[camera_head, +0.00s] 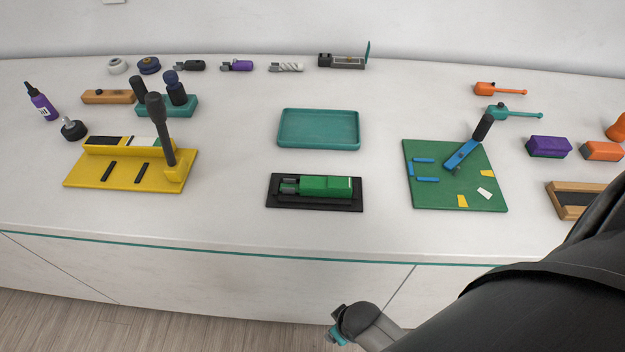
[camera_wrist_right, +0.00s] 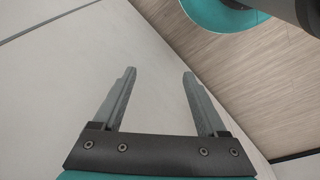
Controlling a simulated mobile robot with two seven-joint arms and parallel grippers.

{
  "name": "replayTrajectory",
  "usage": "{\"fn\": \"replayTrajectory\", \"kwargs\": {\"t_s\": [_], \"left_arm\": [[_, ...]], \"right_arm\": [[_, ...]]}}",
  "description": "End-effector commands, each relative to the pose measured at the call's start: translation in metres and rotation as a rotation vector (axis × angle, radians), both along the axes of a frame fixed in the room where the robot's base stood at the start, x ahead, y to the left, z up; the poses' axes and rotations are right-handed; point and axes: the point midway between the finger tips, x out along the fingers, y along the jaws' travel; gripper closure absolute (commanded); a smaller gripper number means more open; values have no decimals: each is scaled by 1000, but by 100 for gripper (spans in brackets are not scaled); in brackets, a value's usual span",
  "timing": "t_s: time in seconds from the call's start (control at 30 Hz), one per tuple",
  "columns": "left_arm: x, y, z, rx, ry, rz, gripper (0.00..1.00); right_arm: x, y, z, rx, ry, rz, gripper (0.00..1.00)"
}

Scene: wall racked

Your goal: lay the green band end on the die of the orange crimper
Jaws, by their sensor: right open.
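A green block with grey prongs (camera_head: 325,187), the only clear candidate for the green band end, lies on a black tray (camera_head: 273,203) near the front middle of the counter. An orange tool with a thin handle (camera_head: 500,89) lies at the back right; I cannot tell whether it is the orange crimper, and no die can be made out. My right gripper (camera_wrist_right: 155,95) is open and empty, below the counter's front edge by the cabinet; its fingers are not clear in the head view. My left gripper is not in view.
A yellow lever fixture (camera_head: 75,180) stands left and a green board with a blue lever (camera_head: 430,200) right. An empty teal tray (camera_head: 318,143) lies behind the black tray. A teal handled tool (camera_head: 515,112) is back right. Counter is clear between these. My right arm covers the lower right.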

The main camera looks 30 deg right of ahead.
Motion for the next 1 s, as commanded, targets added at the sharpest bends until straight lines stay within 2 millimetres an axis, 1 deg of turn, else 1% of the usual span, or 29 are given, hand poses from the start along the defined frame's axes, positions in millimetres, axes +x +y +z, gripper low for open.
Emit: {"fn": "replayTrajectory", "kwargs": {"t_s": [0.03,0.17,0.2,0.27,0.3,0.4,0.5,0.73,0.77,0.8,0.83,1.0], "left_arm": [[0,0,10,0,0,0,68],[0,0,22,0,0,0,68],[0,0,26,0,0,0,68],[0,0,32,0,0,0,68],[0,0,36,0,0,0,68],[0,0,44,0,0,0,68],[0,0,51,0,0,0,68],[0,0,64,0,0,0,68],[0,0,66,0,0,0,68],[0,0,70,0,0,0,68],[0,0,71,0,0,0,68],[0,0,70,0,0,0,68]], "right_arm": [[10,2,26,2,-16,-2,25],[27,4,80,5,-37,-6,25],[31,4,97,6,-43,-7,25],[36,5,122,6,-52,-9,25],[39,5,140,6,-60,-10,25],[43,5,181,8,-74,-13,25],[43,4,216,7,-86,-15,25],[43,5,282,14,-115,-5,25],[44,7,291,19,-120,4,25],[49,12,307,30,-134,30,25],[54,17,315,42,-141,62,25],[78,41,321,85,-151,202,25]]}}
